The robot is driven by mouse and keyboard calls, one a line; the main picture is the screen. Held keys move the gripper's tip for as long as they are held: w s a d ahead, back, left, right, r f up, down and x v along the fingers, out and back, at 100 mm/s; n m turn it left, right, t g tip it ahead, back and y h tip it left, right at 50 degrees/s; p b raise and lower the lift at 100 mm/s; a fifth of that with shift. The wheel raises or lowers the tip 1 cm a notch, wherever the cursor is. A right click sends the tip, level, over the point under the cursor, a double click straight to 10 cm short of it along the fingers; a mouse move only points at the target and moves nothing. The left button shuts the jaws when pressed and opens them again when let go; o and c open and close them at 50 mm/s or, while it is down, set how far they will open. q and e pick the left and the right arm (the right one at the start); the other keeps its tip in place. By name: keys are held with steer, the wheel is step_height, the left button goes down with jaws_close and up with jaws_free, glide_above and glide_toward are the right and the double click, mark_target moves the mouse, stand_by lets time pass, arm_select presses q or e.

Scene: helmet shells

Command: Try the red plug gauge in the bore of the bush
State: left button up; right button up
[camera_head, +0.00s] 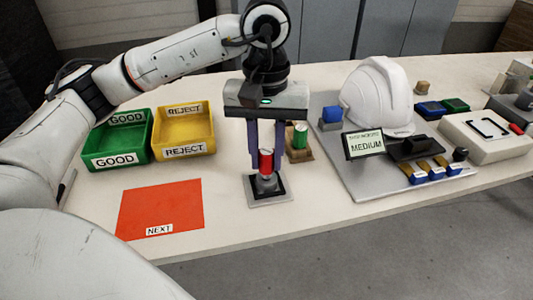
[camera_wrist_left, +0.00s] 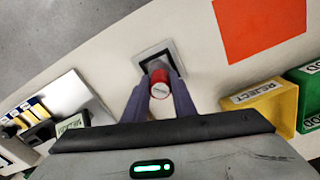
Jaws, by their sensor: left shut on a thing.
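The red plug gauge (camera_head: 266,162) is upright between the fingers of my left gripper (camera_head: 267,160), which is shut on it. It also shows end-on in the left wrist view (camera_wrist_left: 161,88). The grey bush (camera_head: 267,184) stands directly below the gauge on a small grey plate with a black square (camera_head: 283,198); that plate is also in the left wrist view (camera_wrist_left: 171,47). The fingers and gauge hide the bush's bore, so I cannot tell whether the gauge's lower end is inside it or just above. My right gripper is not in view.
A green gauge (camera_head: 300,135) stands in a wooden holder just behind right. The green GOOD bin (camera_head: 122,161) and yellow REJECT bin (camera_head: 184,154) are at left, with an orange NEXT mat (camera_head: 160,207) in front. A grey board (camera_head: 365,187) with a white helmet (camera_head: 378,97) lies right.

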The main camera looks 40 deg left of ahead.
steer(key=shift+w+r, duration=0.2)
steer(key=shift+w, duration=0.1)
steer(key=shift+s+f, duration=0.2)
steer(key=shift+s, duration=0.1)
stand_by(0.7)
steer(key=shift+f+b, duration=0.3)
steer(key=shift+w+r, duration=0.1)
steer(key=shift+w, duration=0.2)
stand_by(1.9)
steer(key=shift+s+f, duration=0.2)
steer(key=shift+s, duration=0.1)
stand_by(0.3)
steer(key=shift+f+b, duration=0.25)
steer(key=shift+b, duration=0.15)
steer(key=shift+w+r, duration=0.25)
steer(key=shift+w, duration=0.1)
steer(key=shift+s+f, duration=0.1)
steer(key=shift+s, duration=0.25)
stand_by(0.8)
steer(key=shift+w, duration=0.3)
stand_by(0.6)
